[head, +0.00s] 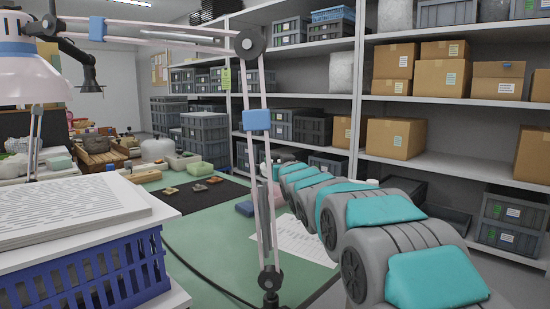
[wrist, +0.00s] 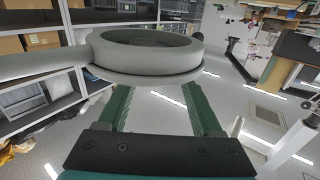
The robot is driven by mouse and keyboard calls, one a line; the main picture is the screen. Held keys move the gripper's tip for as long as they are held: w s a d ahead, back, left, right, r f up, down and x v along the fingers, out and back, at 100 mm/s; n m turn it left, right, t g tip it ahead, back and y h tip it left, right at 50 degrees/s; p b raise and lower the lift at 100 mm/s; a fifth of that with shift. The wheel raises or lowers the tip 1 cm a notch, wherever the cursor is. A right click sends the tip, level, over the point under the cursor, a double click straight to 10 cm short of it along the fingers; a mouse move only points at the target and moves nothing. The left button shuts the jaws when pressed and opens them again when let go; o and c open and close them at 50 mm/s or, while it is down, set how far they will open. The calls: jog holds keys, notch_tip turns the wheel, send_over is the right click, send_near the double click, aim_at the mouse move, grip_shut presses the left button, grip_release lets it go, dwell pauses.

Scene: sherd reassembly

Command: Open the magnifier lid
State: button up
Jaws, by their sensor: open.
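A round grey magnifier head (wrist: 140,62) with a thick raised rim fills the top middle of the wrist view. A grey arm joins it from the left. Inside its rim I see a dark recessed face; whether this is the lid or the lens I cannot tell. My gripper (wrist: 157,90) has two green fingers spread apart, with nothing held between them. The fingertips reach toward the underside of the magnifier's near rim; contact cannot be told. In the head view my arm stretches over the green table, and my gripper and the magnifier head are not clearly visible there.
A jointed lamp arm (head: 258,119) stands in front of the head view, with a lamp shade (head: 28,72) at left. A blue basket (head: 85,275) with papers is near left. Several sherds lie on a black mat (head: 215,196). Shelves (head: 450,103) with boxes line the back.

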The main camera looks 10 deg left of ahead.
aim_at(276, 158)
jog(key=x, duration=0.3)
jog(key=shift+w+r+p, duration=0.1)
jog(key=shift+w+p, duration=0.05)
jog(key=shift+p, duration=0.2)
jog(key=shift+x, duration=0.8)
grip_shut()
dwell(0.6)
